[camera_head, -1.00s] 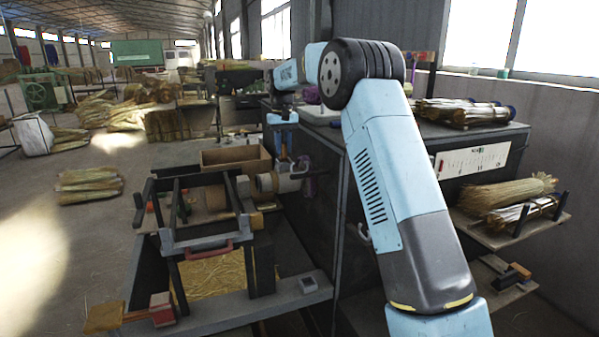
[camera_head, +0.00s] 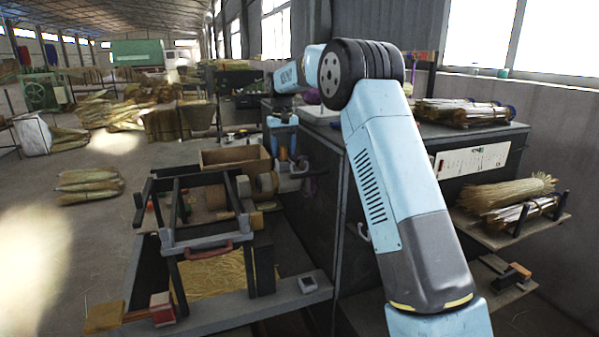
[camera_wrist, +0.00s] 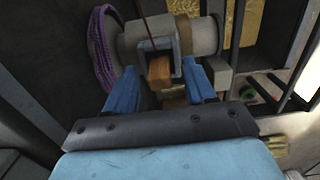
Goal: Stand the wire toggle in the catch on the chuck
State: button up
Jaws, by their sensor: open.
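In the wrist view the chuck (camera_wrist: 131,40) is a pale grey cylinder lying across the top. A grey square-sided bracket (camera_wrist: 185,42), which looks like the catch, sits on it. A thin dark wire (camera_wrist: 147,28) runs down to the bracket; it may be the toggle, but I cannot tell. An orange-brown block (camera_wrist: 159,72) shows below the bracket, between my blue fingers. My gripper (camera_wrist: 160,68) is open, a finger on each side of the block; contact is unclear. In the head view my gripper (camera_head: 283,155) is just above the chuck (camera_head: 288,183), whose details are too small.
A purple cord coil (camera_wrist: 102,48) hangs at the chuck's left end in the wrist view. In the head view, a dark frame (camera_head: 195,240) stands left of the chuck, an open wooden box (camera_head: 235,158) behind it. The dark cabinet (camera_head: 315,230) stands close on the right.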

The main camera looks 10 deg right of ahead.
jog(key=shift+r, duration=0.15)
notch_tip(320, 180, up, 13)
jog(key=shift+w+r, duration=0.2)
jog(key=shift+w, duration=0.1)
dwell(0.3)
jog(key=shift+f, duration=0.1)
jog(key=shift+c, duration=0.7)
jog(key=f, duration=0.6)
jog(key=shift+s+f, duration=0.25)
jog(key=shift+f, duration=0.05)
jog(key=c, duration=0.6)
jog(key=shift+f, duration=0.4)
grip_shut()
jog(key=shift+f, duration=1.4)
